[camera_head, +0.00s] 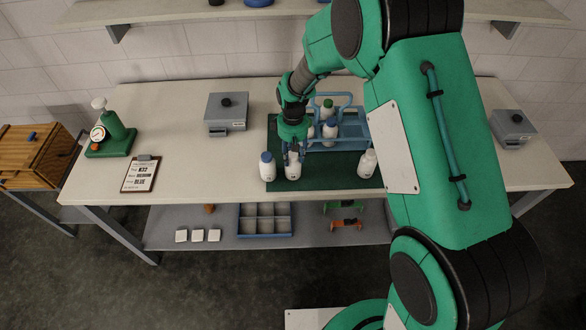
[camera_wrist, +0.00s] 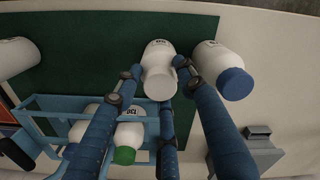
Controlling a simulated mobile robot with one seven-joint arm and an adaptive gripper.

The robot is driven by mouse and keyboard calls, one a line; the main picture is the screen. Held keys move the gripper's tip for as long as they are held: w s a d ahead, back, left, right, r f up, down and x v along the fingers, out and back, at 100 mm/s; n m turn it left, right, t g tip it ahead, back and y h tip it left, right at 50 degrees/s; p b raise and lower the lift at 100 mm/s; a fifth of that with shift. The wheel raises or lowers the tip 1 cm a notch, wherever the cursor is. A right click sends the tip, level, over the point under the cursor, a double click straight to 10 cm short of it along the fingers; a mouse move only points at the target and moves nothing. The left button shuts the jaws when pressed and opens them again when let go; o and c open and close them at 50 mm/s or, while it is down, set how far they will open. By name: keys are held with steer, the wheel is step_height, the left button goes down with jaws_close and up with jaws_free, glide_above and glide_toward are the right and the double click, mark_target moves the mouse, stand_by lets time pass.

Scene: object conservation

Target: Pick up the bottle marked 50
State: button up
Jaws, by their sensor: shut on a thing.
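My gripper (camera_head: 292,148) is over the green mat, with its blue fingers closed around a white bottle with a white cap (camera_head: 292,170). In the wrist view the fingertips (camera_wrist: 160,72) press on both sides of this bottle (camera_wrist: 158,58). It bears a small dark mark that I cannot read as 50. A white bottle with a blue cap (camera_head: 267,170) stands just to its left; in the wrist view it is on the right (camera_wrist: 215,62). Another white bottle (camera_head: 367,165) stands at the right of the mat. I cannot tell whether the held bottle is off the mat.
A blue caddy (camera_head: 352,128) holding bottles, one green-capped (camera_wrist: 125,155), stands behind on the green mat (camera_head: 330,175). Grey boxes (camera_head: 226,115) (camera_head: 512,125), a clipboard (camera_head: 141,175) and a green gauge device (camera_head: 112,130) are on the table.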

stand_by(0.3)
steer(key=shift+r, duration=0.2)
steer(key=shift+c, duration=1.4)
steer(key=shift+r, duration=0.35)
jaws_close()
steer(key=shift+s+d+r, duration=0.1)
steer(key=shift+s+r, duration=0.1)
steer(key=shift+r, duration=0.4)
steer(key=shift+s+r, duration=0.2)
steer(key=shift+r, duration=0.35)
steer(key=s+d, duration=0.2)
steer(key=s, duration=0.5)
steer(key=s+d+r, duration=0.1)
steer(key=s+d, duration=0.1)
steer(key=s, duration=0.5)
steer(key=shift+s+r+b, duration=0.25)
steer(key=shift+s+b, duration=0.05)
steer(key=shift+s, duration=0.05)
steer(key=shift+w, duration=0.1)
